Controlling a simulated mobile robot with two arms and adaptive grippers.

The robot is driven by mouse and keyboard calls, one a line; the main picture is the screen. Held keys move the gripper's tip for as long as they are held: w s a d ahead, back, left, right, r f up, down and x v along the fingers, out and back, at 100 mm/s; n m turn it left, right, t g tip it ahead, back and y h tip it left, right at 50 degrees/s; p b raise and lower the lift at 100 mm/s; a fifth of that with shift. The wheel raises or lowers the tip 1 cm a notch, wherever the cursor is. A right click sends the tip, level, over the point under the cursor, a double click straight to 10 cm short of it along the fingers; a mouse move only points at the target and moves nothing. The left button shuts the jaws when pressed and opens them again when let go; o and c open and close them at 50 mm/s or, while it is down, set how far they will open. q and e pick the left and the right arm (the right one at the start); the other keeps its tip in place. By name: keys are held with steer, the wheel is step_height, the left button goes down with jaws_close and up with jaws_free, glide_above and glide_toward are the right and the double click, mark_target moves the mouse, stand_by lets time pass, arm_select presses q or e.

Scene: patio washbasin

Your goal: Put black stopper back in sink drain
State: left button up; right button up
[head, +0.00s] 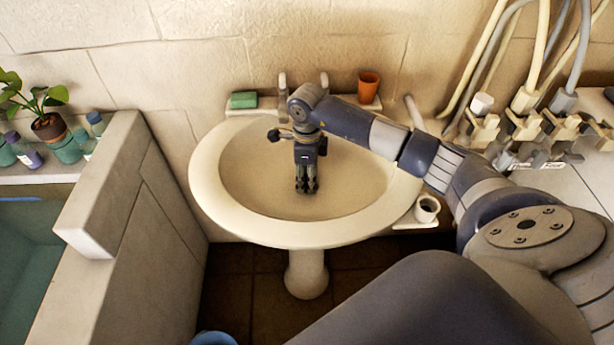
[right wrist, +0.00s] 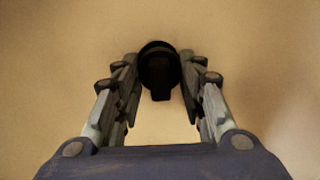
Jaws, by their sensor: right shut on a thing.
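The black stopper (right wrist: 159,72) is a dark round piece with a short tab, between the fingertips in the right wrist view. My right gripper (head: 306,190) points down inside the cream sink (head: 235,213), its fingertips low over the basin. It also shows in the right wrist view (right wrist: 159,84), with its fingers on both sides of the stopper, shut on it. In the head view the stopper is too small and dark to tell from the fingertips. I cannot see the drain hole, nor tell whether the stopper touches the basin. My left gripper is not in view.
A green soap bar (head: 244,100) and an orange cup (head: 368,86) stand behind the sink. A white cup (head: 427,208) sits in a holder at its right. A low tiled wall (head: 130,210) stands at the left. The basin around the gripper is clear.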

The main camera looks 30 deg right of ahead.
steer(key=shift+f+b, duration=0.5)
steer(key=shift+f, duration=0.1)
steer(key=o, duration=0.8)
steer(key=shift+c, duration=0.2)
steer(key=shift+r, duration=0.15)
steer(key=shift+r+p, duration=3.55)
steer(key=shift+r, duration=1.85)
